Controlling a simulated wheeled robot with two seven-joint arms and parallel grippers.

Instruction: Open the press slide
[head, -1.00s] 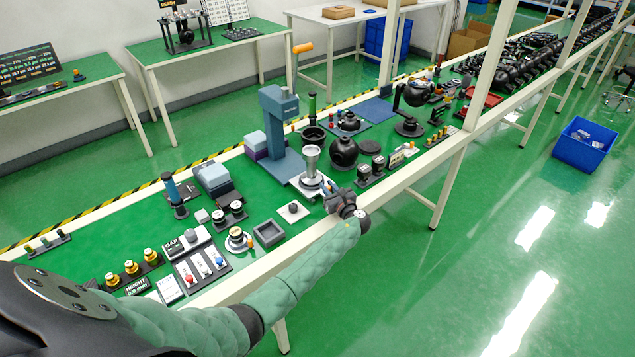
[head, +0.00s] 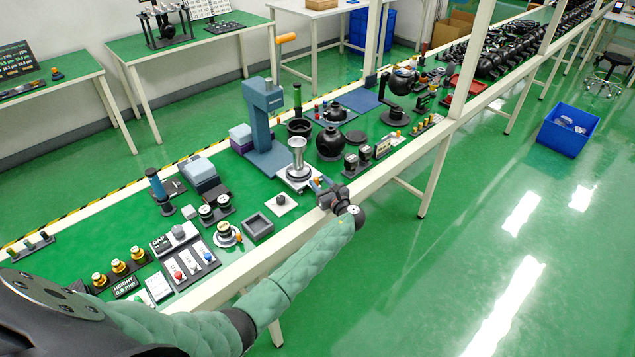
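The press (head: 262,125) is a blue-grey C-shaped frame with an orange-tipped lever (head: 286,38), standing on the green bench. At its foot, on the front side, is the press slide (head: 297,182), a light plate carrying a silver funnel-like cup (head: 297,152). My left gripper (head: 321,184) is at the bench's front edge, just right of and in front of the slide, with its fingers pointing towards it. The fingers are small and dark here, so I cannot tell whether they are open, shut or touching the slide. My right gripper is not in view.
A grey square tray (head: 258,227) and a small plate with a dark knob (head: 281,202) lie left of the gripper. A round black pot (head: 331,143) and small dark blocks (head: 351,163) stand to the right. A white rail (head: 400,160) edges the bench.

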